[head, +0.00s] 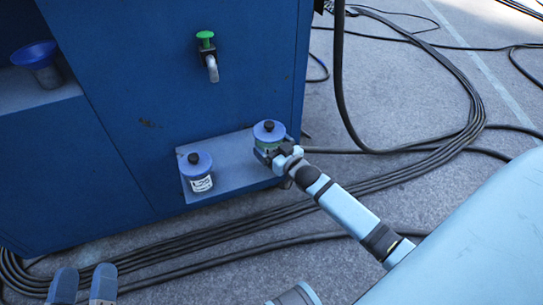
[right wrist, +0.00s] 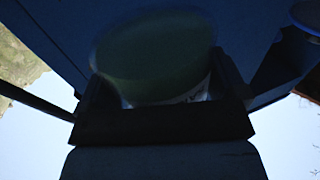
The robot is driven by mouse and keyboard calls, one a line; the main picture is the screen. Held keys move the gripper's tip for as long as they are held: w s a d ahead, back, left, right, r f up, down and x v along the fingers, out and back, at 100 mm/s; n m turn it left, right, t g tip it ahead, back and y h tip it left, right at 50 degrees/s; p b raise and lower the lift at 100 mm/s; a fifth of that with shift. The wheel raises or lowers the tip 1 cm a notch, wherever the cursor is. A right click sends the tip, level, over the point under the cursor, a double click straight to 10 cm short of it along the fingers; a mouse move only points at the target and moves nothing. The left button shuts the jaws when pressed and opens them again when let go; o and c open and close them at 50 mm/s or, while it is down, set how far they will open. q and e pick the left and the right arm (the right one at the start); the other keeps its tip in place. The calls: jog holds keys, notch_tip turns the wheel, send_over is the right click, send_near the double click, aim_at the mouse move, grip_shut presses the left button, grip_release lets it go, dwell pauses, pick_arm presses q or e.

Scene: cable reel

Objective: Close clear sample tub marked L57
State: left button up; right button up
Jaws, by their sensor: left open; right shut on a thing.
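A tub with a blue lid and black knob (head: 269,131) is at the right end of the low blue shelf, with a green band below the lid. My right gripper (head: 277,154) is shut on this tub. In the right wrist view the dark greenish tub body (right wrist: 155,60) lies between the fingers. A second tub (head: 199,180) with a blue lid, black knob and white label stands at the shelf's left front. Neither label is readable, so I cannot tell which is L57. My left gripper (head: 83,287) is open and empty at the bottom left.
The shelf (head: 232,166) juts from a blue cabinet (head: 140,100) with a green-handled tap (head: 208,55). A blue funnel-shaped vessel (head: 38,64) stands in a recess at left. Black cables (head: 430,155) run across the grey floor. The shelf's middle is clear.

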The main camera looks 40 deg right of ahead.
pick_arm(q)
jog(key=shift+w+d+f+g+b, duration=0.1)
jog(key=shift+f+g+b, duration=0.4)
jog(key=shift+f+b, duration=0.6)
pick_arm(e)
jog(key=shift+f, duration=2.1)
pick_arm(q)
jog(key=shift+f, duration=0.2)
pick_arm(e)
jog(key=shift+f, duration=0.15)
jog(key=o, duration=1)
jog(key=shift+r+p, duration=0.2)
jog(key=shift+p, duration=0.1)
pick_arm(q)
jog(key=shift+t, duration=0.8)
jog(key=r+p, duration=0.3)
jog(key=r, duration=0.1)
jog(key=shift+s+a+r, duration=0.1)
jog(key=shift+s+a, duration=0.1)
jog(key=shift+a, duration=0.05)
pick_arm(e)
jog(key=s, duration=0.8)
jog(key=s+d, duration=0.1)
jog(key=s, duration=0.3)
jog(key=shift+f, duration=0.1)
